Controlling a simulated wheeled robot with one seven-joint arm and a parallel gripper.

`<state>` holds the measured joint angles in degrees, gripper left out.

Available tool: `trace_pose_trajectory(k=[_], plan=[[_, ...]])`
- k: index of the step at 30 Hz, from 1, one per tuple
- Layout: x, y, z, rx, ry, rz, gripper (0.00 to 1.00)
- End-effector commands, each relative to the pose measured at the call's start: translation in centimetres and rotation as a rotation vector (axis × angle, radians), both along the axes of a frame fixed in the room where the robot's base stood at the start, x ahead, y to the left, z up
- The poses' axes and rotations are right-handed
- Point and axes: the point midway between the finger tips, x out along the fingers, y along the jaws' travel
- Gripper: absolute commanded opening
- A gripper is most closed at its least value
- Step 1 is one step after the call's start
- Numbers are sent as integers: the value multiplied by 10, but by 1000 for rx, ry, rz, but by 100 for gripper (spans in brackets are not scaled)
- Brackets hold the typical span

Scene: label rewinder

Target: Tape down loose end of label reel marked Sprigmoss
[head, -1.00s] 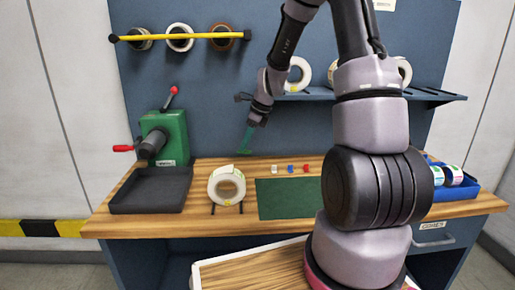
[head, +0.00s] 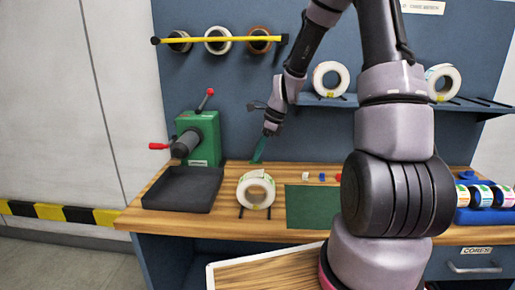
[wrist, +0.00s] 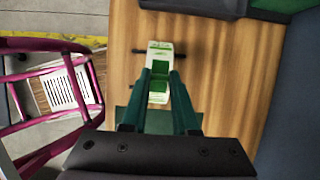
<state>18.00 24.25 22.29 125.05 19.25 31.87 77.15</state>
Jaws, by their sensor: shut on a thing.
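The white label reel with green print (head: 243,195) stands upright on a small dark stand on the wooden bench. Its name is too small to read, and its loose end is not clear. It also shows from above in the wrist view (wrist: 160,47). My gripper (head: 257,160) is above and slightly behind the reel, pointing down. In the wrist view its teal fingers (wrist: 161,78) converge over the reel, shut on what looks like a small green piece (wrist: 160,73). The fingers and the reel's green print make its outline hard to tell. Contact with the reel cannot be judged.
A black tray (head: 170,200) and a green crank machine (head: 203,138) stand left of the reel. A blue bin (head: 485,215) holds reels at far right.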

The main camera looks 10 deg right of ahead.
Motion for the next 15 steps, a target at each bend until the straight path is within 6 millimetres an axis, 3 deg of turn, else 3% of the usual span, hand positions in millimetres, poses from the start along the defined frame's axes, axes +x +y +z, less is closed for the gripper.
trace_pose_trajectory(k=[15], plan=[[0,1,-31,1,1,0,0]])
